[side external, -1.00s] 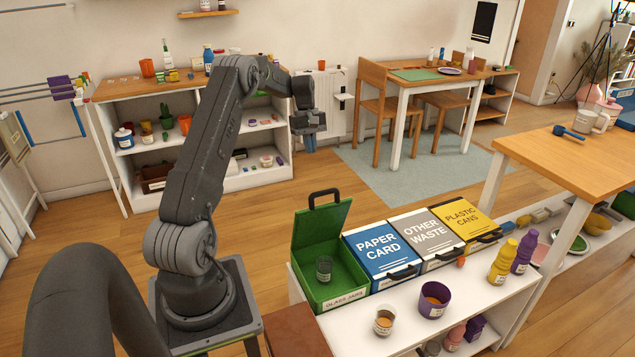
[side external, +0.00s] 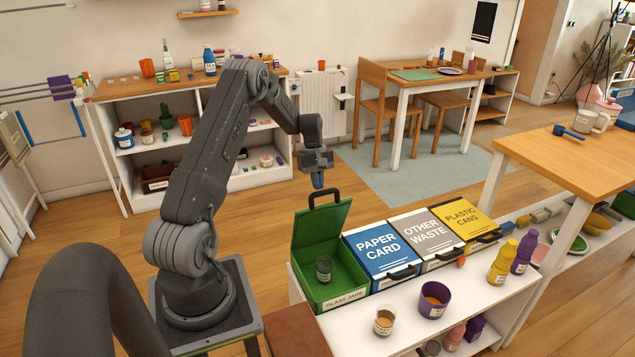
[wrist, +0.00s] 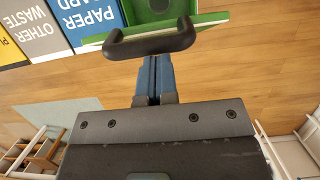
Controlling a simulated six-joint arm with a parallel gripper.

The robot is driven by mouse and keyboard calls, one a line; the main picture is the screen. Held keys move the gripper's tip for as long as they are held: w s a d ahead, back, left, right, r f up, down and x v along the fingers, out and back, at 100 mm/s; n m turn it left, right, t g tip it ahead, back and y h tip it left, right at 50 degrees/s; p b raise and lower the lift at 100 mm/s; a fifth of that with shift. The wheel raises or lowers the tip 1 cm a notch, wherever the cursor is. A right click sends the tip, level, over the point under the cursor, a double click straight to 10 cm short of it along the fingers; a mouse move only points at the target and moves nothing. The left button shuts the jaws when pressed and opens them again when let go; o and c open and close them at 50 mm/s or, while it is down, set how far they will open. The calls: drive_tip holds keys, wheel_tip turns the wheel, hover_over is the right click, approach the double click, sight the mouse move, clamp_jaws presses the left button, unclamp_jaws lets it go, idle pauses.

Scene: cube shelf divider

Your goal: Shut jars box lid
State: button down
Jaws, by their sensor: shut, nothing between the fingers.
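The green glass jars box (side external: 340,292) stands at the left end of the row of boxes on the white shelf. Its green lid (side external: 321,230) is raised open, with a black handle (side external: 324,196) on its top edge. A jar (side external: 324,268) sits inside the box. My gripper (side external: 318,184) is shut and empty, pointing down just behind and above the lid handle. In the wrist view the blue fingers (wrist: 154,78) are together close to the black handle (wrist: 150,42); I cannot tell whether they touch it.
The blue paper card box (side external: 382,252), grey other waste box (side external: 428,238) and yellow plastic cans box (side external: 466,222) are shut, to the right. A purple cup (side external: 433,300) and a small jar (side external: 384,321) stand in front. Free floor lies behind the lid.

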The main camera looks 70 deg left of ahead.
drive_tip(key=d+f+y, duration=0.2)
drive_tip(key=d+f, duration=0.2)
drive_tip(key=d, duration=0.4)
drive_tip(key=d+f+y, duration=0.1)
drive_tip(key=d+f, duration=0.3)
drive_tip(key=d, duration=0.4)
drive_tip(key=d+f, duration=0.4)
drive_tip(key=f, duration=0.3)
drive_tip(key=d+f, duration=0.4)
drive_tip(key=f, duration=0.4)
drive_tip(key=shift+d+r, duration=0.1)
